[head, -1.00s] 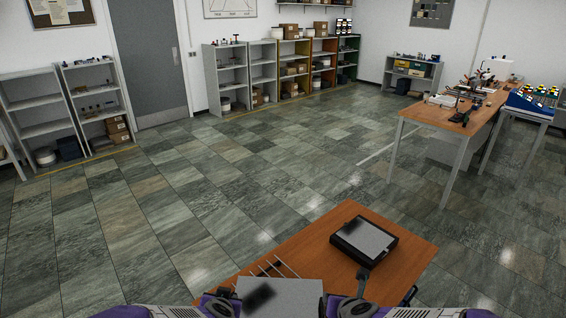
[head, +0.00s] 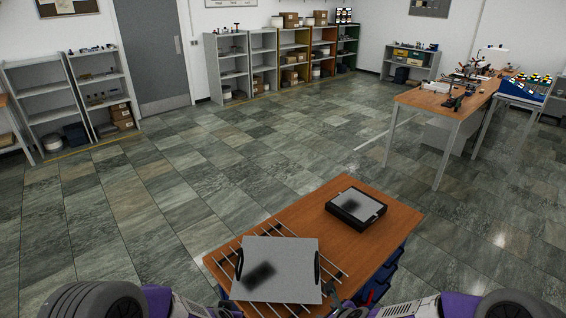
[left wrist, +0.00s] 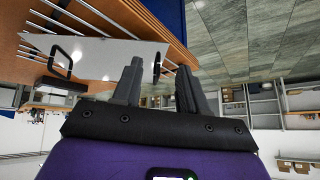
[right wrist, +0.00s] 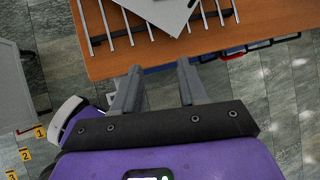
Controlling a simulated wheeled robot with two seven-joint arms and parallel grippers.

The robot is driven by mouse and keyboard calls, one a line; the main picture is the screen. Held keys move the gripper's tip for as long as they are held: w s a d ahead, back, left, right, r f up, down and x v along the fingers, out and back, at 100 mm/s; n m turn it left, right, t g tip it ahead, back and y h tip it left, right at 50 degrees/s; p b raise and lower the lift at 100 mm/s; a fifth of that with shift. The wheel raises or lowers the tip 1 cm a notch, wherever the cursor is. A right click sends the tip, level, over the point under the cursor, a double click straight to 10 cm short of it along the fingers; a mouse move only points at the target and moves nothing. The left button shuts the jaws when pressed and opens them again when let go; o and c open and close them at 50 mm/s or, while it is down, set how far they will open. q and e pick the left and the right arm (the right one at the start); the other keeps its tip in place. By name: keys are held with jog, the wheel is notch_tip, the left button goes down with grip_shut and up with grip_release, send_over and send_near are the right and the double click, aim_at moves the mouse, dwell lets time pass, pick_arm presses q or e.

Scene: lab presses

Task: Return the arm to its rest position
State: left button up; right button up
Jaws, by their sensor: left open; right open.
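My left gripper (left wrist: 160,78) is open and empty in the left wrist view, apart from the grey plate (left wrist: 105,52) beyond its fingers. My right gripper (right wrist: 157,82) is open and empty in the right wrist view, short of the table edge. In the head view both purple arms are low at the bottom edge, in front of the wooden table (head: 310,210). There the grey plate (head: 292,262), with a black handle at each side and a dark smudge, lies on a rack of thin metal rods (head: 222,262).
A black box with a grey top (head: 356,207) sits at the table's far right. Blue bins (head: 385,272) show under the table. A cluttered workbench (head: 445,105) stands at the right, and shelves (head: 100,90) line the walls. The tiled floor between is clear.

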pick_arm(q)
jog(key=s+d+f+n+g+h, duration=0.2)
jog(key=s+d+f+g, duration=0.15)
jog(key=s+f, duration=0.6)
jog(key=s+d+f+n+g+h, duration=0.2)
jog(key=s+d+f+g+h, duration=0.15)
jog(key=s+f, duration=0.6)
pick_arm(e)
jog(key=s+a+f+n+g+y, duration=0.25)
jog(key=s+f+n+g, duration=0.45)
jog(key=s+f+n, duration=1.6)
pick_arm(q)
notch_tip(320, 180, down, 9)
jog(key=a+b, duration=0.1)
jog(key=b, duration=0.9)
jog(key=shift+y, duration=0.35)
pick_arm(e)
jog(key=w+f+n, duration=0.2)
jog(key=w+f, duration=0.2)
jog(key=f, duration=0.1)
jog(key=shift+w+a+f+h, duration=0.15)
jog(key=shift+a+f+h, duration=0.1)
jog(key=shift+a+h, duration=0.1)
pick_arm(q)
jog(key=shift+a, duration=0.1)
